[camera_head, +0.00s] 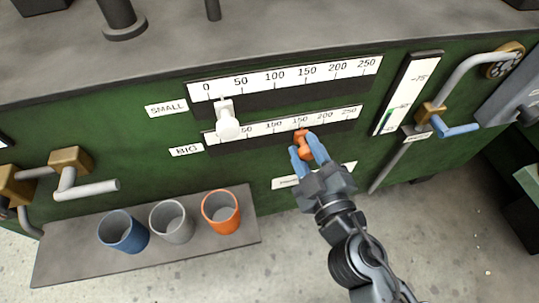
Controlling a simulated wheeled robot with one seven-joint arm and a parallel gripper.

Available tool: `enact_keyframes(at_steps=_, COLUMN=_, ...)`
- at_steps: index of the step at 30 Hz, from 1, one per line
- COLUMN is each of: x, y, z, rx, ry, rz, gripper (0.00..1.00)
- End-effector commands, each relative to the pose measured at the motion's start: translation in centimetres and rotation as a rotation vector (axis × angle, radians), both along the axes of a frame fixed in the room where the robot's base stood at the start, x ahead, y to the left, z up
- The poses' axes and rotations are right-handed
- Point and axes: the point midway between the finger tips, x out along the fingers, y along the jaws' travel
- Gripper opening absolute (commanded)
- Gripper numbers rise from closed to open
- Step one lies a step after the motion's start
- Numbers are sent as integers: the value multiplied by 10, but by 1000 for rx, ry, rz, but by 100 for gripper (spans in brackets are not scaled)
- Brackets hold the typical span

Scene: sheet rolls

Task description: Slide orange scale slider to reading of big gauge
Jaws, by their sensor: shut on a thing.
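The orange slider (300,142) sits on the lower scale (270,127), labelled BIG (186,150), near the 150 mark. My gripper (307,150) has blue fingertips on either side of the orange slider and is shut on it. The fingers hide part of the slider. The white slider (227,121) is on the upper scale (285,79), labelled SMALL (167,110), between about 0 and 50, and its knob overlaps the lower scale's left end. No dial marked as the big gauge can be made out in this view.
A shelf (70,262) below holds a blue cup (122,232), a grey cup (171,221) and an orange cup (221,212). A vertical level gauge (408,92) and a pipe with a blue-handled valve (455,129) stand at right. Another valve handle (85,187) juts out at left.

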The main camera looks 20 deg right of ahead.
Motion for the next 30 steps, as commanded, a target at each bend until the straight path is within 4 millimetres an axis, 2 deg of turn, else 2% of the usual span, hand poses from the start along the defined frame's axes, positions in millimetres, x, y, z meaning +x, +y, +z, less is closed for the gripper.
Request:
enact_keyframes(at_steps=1, x=-1, y=-12, z=1, rx=-1, ry=3, rz=-4, gripper=0)
enact_keyframes(at_steps=3, x=-1, y=-23, z=1, rx=-1, ry=2, rz=-4, gripper=0)
enact_keyframes(at_steps=8, x=-2, y=-40, z=0, rx=-1, ry=1, rz=-3, gripper=0)
enact_keyframes(at_steps=21, x=-2, y=-46, z=0, rx=0, ry=1, rz=-1, gripper=0)
enact_keyframes(at_steps=22, x=-2, y=-46, z=0, rx=0, ry=1, rz=-1, gripper=36)
enact_keyframes(at_steps=30, x=-1, y=-45, z=0, rx=0, ry=1, rz=-1, gripper=61)
